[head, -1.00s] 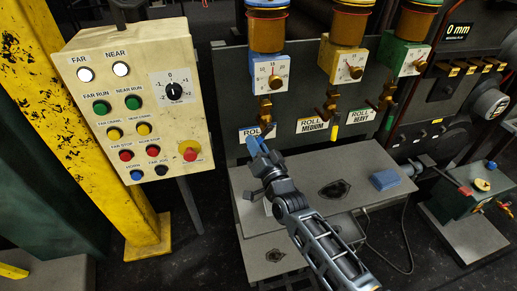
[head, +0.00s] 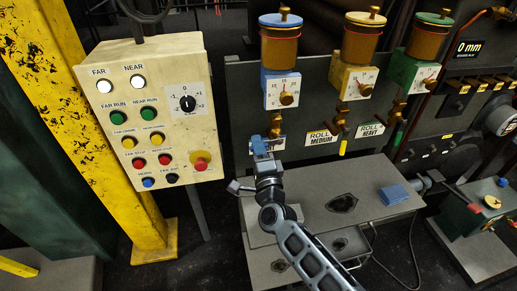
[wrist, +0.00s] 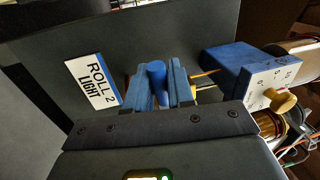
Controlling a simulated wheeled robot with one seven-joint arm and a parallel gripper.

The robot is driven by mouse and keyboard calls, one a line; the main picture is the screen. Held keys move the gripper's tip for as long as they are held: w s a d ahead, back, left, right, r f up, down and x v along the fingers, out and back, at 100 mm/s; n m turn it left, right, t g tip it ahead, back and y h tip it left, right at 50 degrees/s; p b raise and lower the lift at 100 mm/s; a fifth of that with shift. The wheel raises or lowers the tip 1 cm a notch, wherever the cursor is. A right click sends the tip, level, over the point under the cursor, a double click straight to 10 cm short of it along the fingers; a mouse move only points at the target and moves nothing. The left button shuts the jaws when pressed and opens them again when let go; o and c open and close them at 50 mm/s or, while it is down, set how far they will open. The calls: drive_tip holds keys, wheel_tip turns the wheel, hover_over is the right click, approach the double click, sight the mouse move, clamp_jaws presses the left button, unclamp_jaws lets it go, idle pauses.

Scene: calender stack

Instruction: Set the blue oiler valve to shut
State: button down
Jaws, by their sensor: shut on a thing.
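The blue oiler (head: 281,90) is on the dark panel, a blue block with a white dial under an amber reservoir. Its brass valve (head: 276,124) hangs below. My gripper (head: 262,146) is at the lower end of this valve, in front of the label. In the wrist view my blue-fingered gripper (wrist: 160,86) is shut on the blue valve handle (wrist: 157,74), a round bar between the two fingers. The oiler's blue block (wrist: 231,66) is to the right, and the ROLL 2 LIGHT label (wrist: 92,82) to the left. The handle's exact angle is hard to tell.
A yellow oiler (head: 353,82) and a green oiler (head: 417,74) stand to the right, with a yellow handle (head: 344,147) and a green handle (head: 398,138) hanging down. A control box (head: 152,110) is left of my arm. A grey bench (head: 310,207) lies below.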

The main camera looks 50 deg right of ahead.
drive_tip(key=shift+r+m, duration=0.2)
drive_tip(key=shift+m, duration=0.4)
drive_tip(key=c, duration=1.1)
unclamp_jaws()
drive_tip(key=b+v, duration=0.1)
drive_tip(key=v, duration=0.7)
drive_tip(key=shift+w, duration=0.1)
drive_tip(key=s+a+r+n+y, duration=0.3)
drive_tip(key=s+a+n, duration=0.2)
drive_tip(key=s+n, duration=0.3)
drive_tip(key=s+a+r+n+g+y, duration=0.1)
drive_tip(key=s+a+r+n+y, duration=0.2)
drive_tip(key=s+n, duration=0.6)
drive_tip(key=s+a+r+n+g+y, duration=0.1)
drive_tip(key=s+a+r+n+y, duration=0.2)
drive_tip(key=s, duration=1.2)
drive_tip(key=a+n+y, duration=0.2)
drive_tip(key=a+n, duration=0.2)
drive_tip(key=n, duration=0.1)
drive_tip(key=shift+s, duration=0.3)
